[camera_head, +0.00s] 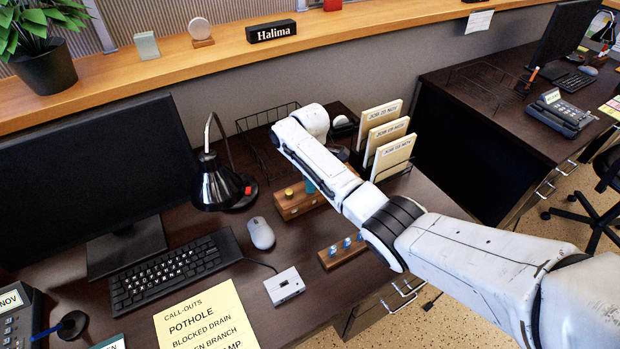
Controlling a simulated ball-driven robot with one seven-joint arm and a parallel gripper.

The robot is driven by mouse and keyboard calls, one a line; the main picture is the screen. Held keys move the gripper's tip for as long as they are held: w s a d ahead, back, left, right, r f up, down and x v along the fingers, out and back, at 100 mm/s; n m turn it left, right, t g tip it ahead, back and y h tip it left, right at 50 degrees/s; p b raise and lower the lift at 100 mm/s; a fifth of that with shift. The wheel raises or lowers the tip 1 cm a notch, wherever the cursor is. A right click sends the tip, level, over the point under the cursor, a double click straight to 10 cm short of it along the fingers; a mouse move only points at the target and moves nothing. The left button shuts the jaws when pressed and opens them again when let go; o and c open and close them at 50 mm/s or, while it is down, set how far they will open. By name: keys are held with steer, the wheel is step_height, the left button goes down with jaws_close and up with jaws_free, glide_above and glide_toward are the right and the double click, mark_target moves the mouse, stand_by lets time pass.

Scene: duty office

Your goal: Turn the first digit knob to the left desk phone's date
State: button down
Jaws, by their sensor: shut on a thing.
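A wooden block (297,204) on the desk bears a yellow knob (288,192) and, to its right, a teal part (309,186); my arm covers the rest. I cannot tell which part is the first digit knob. A smaller wooden block (330,263) in front of it carries blue-and-white pieces (346,242). The left desk phone (16,318) is cut off by the left edge; its display (11,300) shows "NOV", with the day number out of view. My arm reaches over the wooden block from the right, and my gripper is hidden behind it.
A black lamp (221,184), mouse (261,233), keyboard (175,271) and small grey box (284,286) lie to the left. Job folders (393,157) stand behind my arm. A yellow call-outs sheet (206,320) lies in front. Another phone (560,112) is on the right desk.

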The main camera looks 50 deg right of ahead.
steer(key=m+p, duration=0.1)
steer(key=m, duration=0.2)
steer(key=shift+r+m, duration=0.1)
steer(key=shift+m, duration=2)
steer(key=c, duration=0.9)
jaws_free()
step_height(320, 180, up, 11)
steer(key=shift+f, duration=0.15)
